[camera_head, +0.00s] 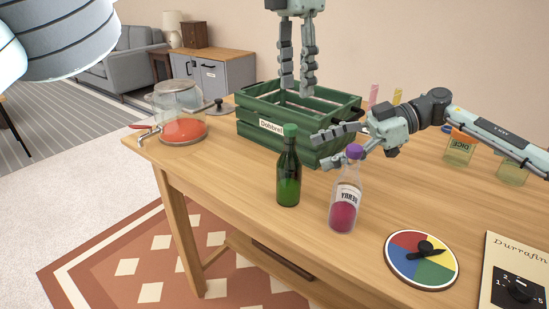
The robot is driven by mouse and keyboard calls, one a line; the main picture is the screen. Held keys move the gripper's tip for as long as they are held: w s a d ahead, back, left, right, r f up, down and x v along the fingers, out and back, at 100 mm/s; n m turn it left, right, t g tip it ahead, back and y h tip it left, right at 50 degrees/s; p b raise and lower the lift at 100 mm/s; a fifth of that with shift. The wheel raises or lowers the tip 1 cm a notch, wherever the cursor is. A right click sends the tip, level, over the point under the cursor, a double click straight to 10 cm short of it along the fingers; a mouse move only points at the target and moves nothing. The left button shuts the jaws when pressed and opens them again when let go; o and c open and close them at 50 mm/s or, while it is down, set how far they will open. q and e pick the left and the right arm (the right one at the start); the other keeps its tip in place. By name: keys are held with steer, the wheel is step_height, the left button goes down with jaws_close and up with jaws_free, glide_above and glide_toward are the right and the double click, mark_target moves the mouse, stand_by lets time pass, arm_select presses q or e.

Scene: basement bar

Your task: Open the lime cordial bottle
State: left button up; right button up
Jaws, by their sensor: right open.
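A dark green bottle (288,180) with a green cap (290,132) stands upright on the wooden table (230,200). I see no label on it, so I cannot confirm it is the lime cordial. Beside it on the right stands a clear bottle (345,205) labelled "BERRY" with a purple cap (354,151). My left gripper (297,89) points down over the green crate, above and behind the green bottle, with an empty gap between its fingers. My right gripper (320,150) is open and empty, pointing left, near the green bottle's upper part and apart from it.
A green slatted crate (255,138) stands behind the bottles. A glass dispenser (180,112) with red liquid is at the table's left end. A coloured spinner disc (405,260) and a "Durrafin" box (500,265) lie front right.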

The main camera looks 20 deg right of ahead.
mark_target(290, 169)
steer(key=x, duration=0.4)
steer(key=f+x, duration=0.1)
steer(key=x, duration=0.3)
steer(key=shift+s+a+f, duration=0.1)
steer(key=shift+s+f, duration=0.05)
steer(key=shift+f, duration=0.1)
jaws_close()
jaws_free()
stand_by(0.3)
